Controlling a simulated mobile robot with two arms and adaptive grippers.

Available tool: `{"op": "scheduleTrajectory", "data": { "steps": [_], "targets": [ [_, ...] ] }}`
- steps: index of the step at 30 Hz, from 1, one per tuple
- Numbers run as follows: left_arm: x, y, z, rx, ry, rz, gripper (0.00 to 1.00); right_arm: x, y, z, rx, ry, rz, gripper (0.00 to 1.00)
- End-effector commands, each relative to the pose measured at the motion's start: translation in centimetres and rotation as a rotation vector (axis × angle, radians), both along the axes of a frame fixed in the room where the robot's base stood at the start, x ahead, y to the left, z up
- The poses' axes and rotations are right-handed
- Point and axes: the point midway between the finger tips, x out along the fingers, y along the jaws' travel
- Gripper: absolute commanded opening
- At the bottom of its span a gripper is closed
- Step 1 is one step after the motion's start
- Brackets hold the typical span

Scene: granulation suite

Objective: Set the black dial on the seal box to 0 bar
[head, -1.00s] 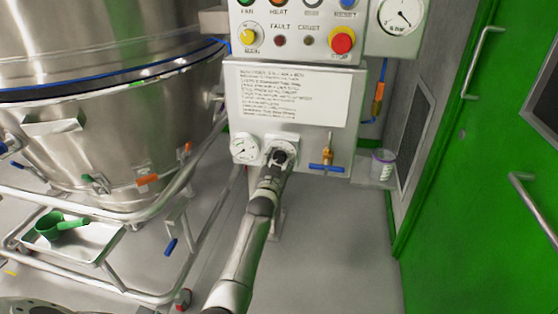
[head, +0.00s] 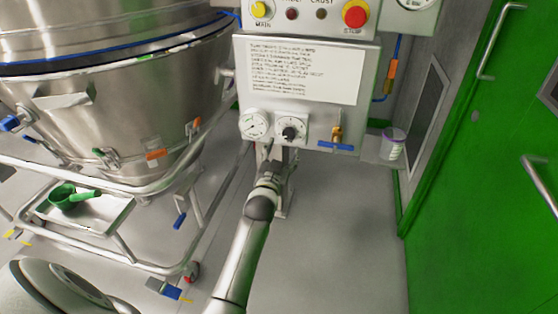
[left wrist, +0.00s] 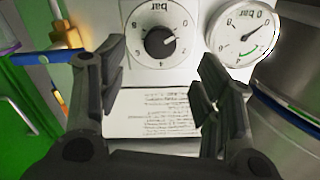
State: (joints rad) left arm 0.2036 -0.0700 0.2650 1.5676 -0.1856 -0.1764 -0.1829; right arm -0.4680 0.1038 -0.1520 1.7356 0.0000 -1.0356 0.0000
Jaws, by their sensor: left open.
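The black dial (head: 291,132) is a round knob on a white scale plate, low on the grey seal box (head: 367,100). A pale mark on the knob points to the picture's right, away from 0. My left gripper (head: 279,160) is just below and in front of the dial. It also shows in the left wrist view (left wrist: 163,78), its fingers spread, empty and apart from the knob. My right gripper is not in view.
A round gauge (head: 254,125) sits left of the dial. A blue-handled valve (head: 336,146) is to its right. A lidded tub (head: 392,144) stands beside the box. A steel vessel (head: 110,110) on a trolley fills the left; a green door (head: 480,170) is on the right.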

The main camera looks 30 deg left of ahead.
Motion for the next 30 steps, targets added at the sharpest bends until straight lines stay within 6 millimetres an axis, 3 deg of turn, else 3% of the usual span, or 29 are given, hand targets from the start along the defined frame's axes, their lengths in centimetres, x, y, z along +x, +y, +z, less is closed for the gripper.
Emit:
{"op": "scheduleTrajectory", "data": {
  "steps": [3, 9, 26, 30],
  "targets": [
    [-1.7, -0.5, -0.1, -0.002, 0.002, 0.000, 0.60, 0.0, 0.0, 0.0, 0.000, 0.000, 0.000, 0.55],
    [-3.1, -0.9, -0.1, -0.001, 0.002, 0.000, 0.60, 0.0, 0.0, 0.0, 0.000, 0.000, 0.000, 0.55],
    [-3.3, -1.0, -0.1, -0.001, 0.002, 0.000, 0.60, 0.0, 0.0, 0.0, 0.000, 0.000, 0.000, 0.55],
    [-4.0, -1.7, -2.4, -0.015, 0.064, -0.018, 0.60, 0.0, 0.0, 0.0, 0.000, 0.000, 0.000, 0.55]
  ]
}}
